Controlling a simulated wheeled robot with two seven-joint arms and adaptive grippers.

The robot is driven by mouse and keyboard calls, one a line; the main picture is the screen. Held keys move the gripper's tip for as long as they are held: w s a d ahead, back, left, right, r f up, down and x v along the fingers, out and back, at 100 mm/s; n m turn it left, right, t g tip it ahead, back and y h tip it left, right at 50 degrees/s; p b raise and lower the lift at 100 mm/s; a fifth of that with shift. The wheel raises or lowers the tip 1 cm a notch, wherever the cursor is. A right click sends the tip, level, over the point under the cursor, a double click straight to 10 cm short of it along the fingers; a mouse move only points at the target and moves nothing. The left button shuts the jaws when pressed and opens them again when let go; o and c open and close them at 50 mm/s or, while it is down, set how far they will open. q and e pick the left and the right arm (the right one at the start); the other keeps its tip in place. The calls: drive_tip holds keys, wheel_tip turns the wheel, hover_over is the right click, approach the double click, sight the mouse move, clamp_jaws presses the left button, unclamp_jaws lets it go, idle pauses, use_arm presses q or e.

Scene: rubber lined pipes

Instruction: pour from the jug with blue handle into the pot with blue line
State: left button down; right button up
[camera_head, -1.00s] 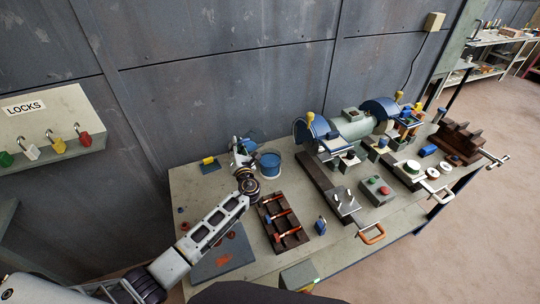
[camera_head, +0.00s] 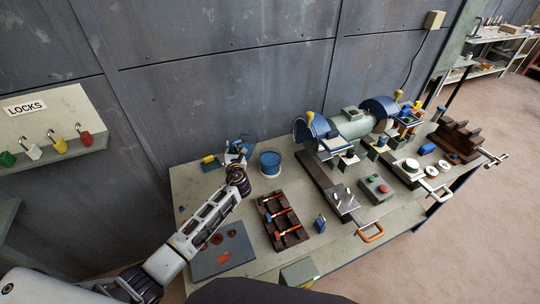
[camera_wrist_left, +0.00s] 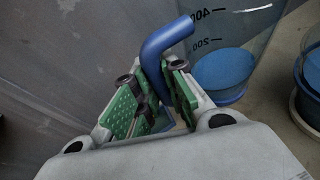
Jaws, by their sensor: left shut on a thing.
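The jug is clear, with dark measuring marks and a blue fill low inside; it shows in the left wrist view (camera_wrist_left: 238,35) and faintly at the back left of the table in the head view (camera_head: 249,139). My left gripper (camera_head: 236,154) is shut on its blue handle (camera_wrist_left: 166,38), between green pads in the left wrist view (camera_wrist_left: 163,88). The jug looks about upright; I cannot tell its exact height over the table. The pot (camera_head: 270,163) stands just right of the gripper, blue-walled in the head view; its edge shows at the right of the left wrist view (camera_wrist_left: 313,72). My right gripper is out of view.
A dark wooden rack (camera_head: 283,222) with orange-handled tools stands in front of the pot. A bench grinder (camera_head: 350,125) stands to its right. A grey mat (camera_head: 222,252) with reddish pieces lies at front left. A wall rises close behind the table.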

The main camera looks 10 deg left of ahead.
use_arm(q)
drive_tip(key=shift+w+a+f+n+g+h, duration=0.15)
drive_tip(key=shift+a+f+n+g+h, duration=0.2)
drive_tip(key=shift+a+f+n+h, duration=0.3)
drive_tip(key=shift+w+a+f+n+g+h, duration=0.1)
drive_tip(key=shift+a+f+n+g+h, duration=0.3)
drive_tip(key=shift+f, duration=0.45)
drive_tip(key=shift+a+f+h, duration=0.1)
drive_tip(key=shift+h, duration=0.25)
idle(0.4)
drive_tip(key=shift+r, duration=2.55)
drive_tip(key=shift+s+f, duration=0.1)
